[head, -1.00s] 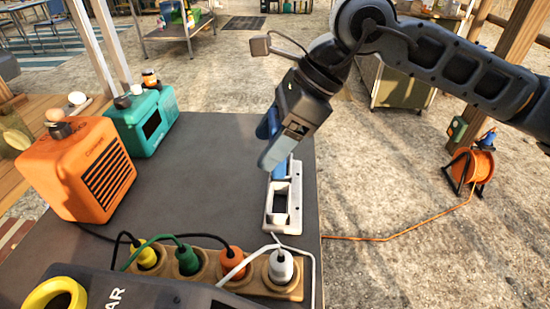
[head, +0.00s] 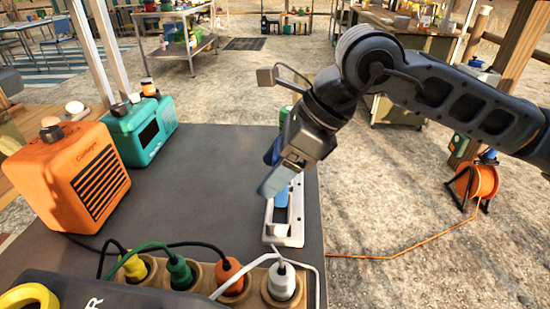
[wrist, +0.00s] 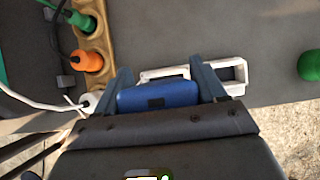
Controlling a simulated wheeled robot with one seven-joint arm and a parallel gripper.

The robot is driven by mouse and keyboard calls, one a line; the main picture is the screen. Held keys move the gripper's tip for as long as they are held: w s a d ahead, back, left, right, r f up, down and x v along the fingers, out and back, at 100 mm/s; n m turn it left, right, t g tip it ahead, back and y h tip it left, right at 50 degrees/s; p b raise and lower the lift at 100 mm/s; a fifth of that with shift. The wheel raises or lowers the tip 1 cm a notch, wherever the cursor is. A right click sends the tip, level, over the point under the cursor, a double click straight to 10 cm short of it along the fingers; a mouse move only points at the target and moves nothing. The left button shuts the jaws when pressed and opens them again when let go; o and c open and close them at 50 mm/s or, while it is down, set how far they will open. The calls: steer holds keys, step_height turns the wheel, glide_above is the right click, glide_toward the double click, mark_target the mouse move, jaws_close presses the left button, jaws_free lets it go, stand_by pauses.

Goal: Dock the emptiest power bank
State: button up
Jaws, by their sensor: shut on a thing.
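My gripper (head: 277,170) is shut on a blue power bank (wrist: 157,95), which sits between its two fingers in the wrist view. In the head view part of the blue power bank (head: 281,198) shows below the near finger, at the white dock (head: 297,233). The white dock also shows behind the fingers in the wrist view (wrist: 238,88). The power bank is over or partly in the dock's frame; I cannot tell whether it is seated. The gripper hides much of the dock's far end. No charge display is readable.
A wooden socket strip with several coloured plugs (head: 235,272) lies in front of the dock, with a white cable beside it. An orange radio-like box (head: 65,180) and a teal box (head: 140,130) stand left. A green object (wrist: 310,65) is near the gripper. The tabletop's middle is clear.

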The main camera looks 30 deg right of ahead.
steer(key=shift+f+b, duration=0.55)
steer(key=shift+f, duration=1.9)
steer(key=shift+f+b, duration=0.4)
steer(key=shift+b, duration=0.35)
steer(key=o, duration=1.3)
steer(key=v, duration=0.7)
steer(key=shift+s+d+r, duration=0.1)
steer(key=shift+s+r, duration=0.05)
steer(key=shift+r, duration=0.15)
